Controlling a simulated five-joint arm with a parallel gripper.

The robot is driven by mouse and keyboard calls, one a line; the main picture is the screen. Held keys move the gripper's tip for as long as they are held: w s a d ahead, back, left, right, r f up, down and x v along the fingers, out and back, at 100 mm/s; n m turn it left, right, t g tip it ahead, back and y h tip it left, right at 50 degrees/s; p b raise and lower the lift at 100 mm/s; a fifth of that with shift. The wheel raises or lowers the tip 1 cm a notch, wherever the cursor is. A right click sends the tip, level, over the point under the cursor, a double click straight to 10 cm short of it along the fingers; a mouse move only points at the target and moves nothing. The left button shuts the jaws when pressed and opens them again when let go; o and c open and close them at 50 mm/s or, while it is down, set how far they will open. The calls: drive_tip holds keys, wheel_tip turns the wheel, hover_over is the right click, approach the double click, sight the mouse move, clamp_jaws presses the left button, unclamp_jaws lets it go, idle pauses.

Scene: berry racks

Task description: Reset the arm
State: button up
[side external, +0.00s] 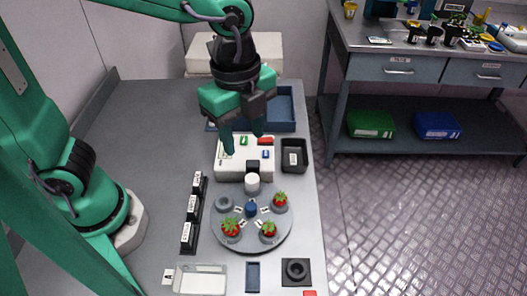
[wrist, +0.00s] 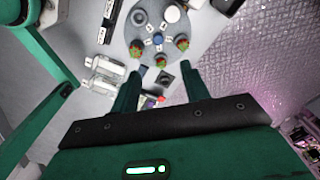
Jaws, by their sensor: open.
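My gripper (side external: 243,142) is open and empty. In the side view it hangs above a white box with coloured buttons (side external: 230,168). In the wrist view its two fingers (wrist: 161,78) stand apart with nothing between them. A round grey rack (side external: 251,246) is on the table in front of the box, apart from my gripper. It bears three red berries with green tops: left (side external: 231,230), front right (side external: 268,230) and back right (side external: 280,201). One ring-shaped seat (side external: 224,204) on the rack looks empty. The rack also shows in the wrist view (wrist: 152,27).
A dark tray (side external: 294,157) and a blue tray (side external: 281,112) lie behind. A labelled black strip (side external: 191,214) is at left. A clear container (side external: 201,279) and a dark square holder (side external: 296,272) are in front.

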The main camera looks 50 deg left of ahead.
drive_tip(key=s+a+r+n+t, duration=0.1)
drive_tip(key=a+n+t, duration=0.1)
drive_tip(key=a+n, duration=0.7)
drive_tip(key=s+a+r+n+t, duration=0.1)
drive_tip(key=s+a+n+t, duration=0.1)
drive_tip(key=a+n, duration=0.7)
drive_tip(key=shift+s+a+n+t, duration=0.15)
drive_tip(key=shift+a+n+t, duration=0.15)
drive_tip(key=shift+t, duration=0.3)
